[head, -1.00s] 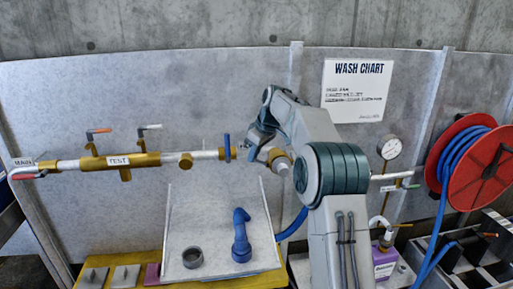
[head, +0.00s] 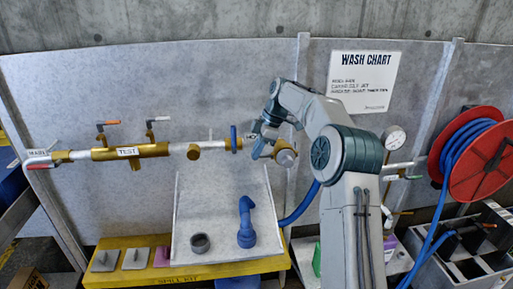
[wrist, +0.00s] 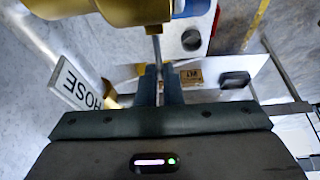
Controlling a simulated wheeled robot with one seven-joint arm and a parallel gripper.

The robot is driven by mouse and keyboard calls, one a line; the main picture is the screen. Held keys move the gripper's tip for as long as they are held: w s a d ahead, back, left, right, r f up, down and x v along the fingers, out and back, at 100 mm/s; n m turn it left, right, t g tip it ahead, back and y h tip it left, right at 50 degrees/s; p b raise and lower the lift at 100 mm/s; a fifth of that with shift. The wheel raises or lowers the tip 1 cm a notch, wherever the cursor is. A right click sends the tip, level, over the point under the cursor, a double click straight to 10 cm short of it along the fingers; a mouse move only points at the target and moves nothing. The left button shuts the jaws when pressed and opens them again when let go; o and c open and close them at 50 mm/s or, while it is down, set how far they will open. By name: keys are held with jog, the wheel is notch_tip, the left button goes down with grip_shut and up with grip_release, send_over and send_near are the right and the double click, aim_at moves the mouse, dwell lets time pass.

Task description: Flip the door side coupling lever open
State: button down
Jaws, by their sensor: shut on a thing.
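A brass coupling with a blue ring (head: 235,138) ends the horizontal pipe in the head view. In the wrist view the brass coupling body (wrist: 115,8) fills the top left, with part of the blue ring (wrist: 192,8) beside it. A thin grey lever rod (wrist: 157,48) runs from the brass down between my fingers. My gripper (wrist: 160,82) is shut on this lever. In the head view my gripper (head: 256,148) is just right of the coupling, partly hidden by my wrist. The lever is too small to make out there.
A HOSE sign (wrist: 80,88) is close left of my fingers in the wrist view. A red hose reel (head: 480,160) stands at the right.

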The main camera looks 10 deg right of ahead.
dwell(0.6)
jog(key=c, duration=1.9)
grip_release()
jog(key=shift+s, duration=0.1)
jog(key=p+v, duration=0.2)
jog(key=v, duration=1.2)
jog(key=shift+a, duration=0.15)
jog(key=shift+a, duration=0.1)
